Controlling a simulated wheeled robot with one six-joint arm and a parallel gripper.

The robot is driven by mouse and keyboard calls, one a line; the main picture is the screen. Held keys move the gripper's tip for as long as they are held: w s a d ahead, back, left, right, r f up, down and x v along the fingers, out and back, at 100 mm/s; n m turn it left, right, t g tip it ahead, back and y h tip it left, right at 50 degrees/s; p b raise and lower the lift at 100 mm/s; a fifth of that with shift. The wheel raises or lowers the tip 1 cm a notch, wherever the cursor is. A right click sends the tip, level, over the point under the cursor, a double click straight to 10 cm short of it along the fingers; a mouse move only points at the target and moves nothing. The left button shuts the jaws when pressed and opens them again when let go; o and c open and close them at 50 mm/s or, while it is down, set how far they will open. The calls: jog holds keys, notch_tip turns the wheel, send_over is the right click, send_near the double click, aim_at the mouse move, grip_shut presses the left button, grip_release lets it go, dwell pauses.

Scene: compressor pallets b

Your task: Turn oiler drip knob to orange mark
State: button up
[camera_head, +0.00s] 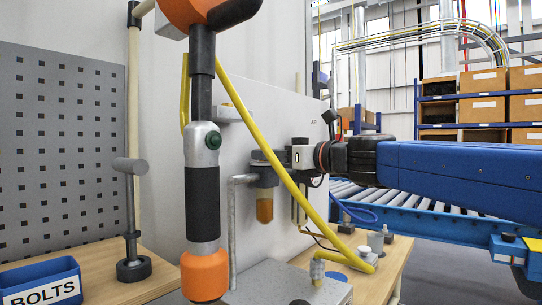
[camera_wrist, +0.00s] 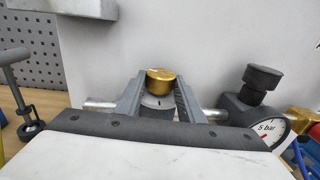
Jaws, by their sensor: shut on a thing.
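The oiler's drip knob appears to be the brass-coloured round cap (camera_wrist: 160,76) in the wrist view. It sits above a pale grey collar (camera_wrist: 157,101) bearing a small dark mark. My gripper (camera_wrist: 161,86) is shut on the knob, one grey finger on each side. In the head view, the oiler's amber bowl (camera_head: 265,209) hangs under a grey body (camera_head: 264,176) beside the pale panel. I cannot make out an orange mark on the oiler.
A gauge marked 5 bar (camera_wrist: 269,129) and a black-knobbed regulator (camera_wrist: 262,78) stand close to the right of my gripper in the wrist view. A blue BOLTS bin (camera_head: 38,277) sits on the bench.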

jog(key=shift+s+a+m+t+h, duration=0.1)
jog(key=shift+s+m+t+h, duration=0.05)
jog(key=shift+m+t+h, duration=0.75)
jog(key=shift+t+h, duration=0.1)
jog(key=o, duration=1.1)
jog(key=shift+c, duration=0.2)
jog(key=v, duration=1.7)
jog(key=shift+s, duration=0.1)
jog(key=shift+c, duration=0.5)
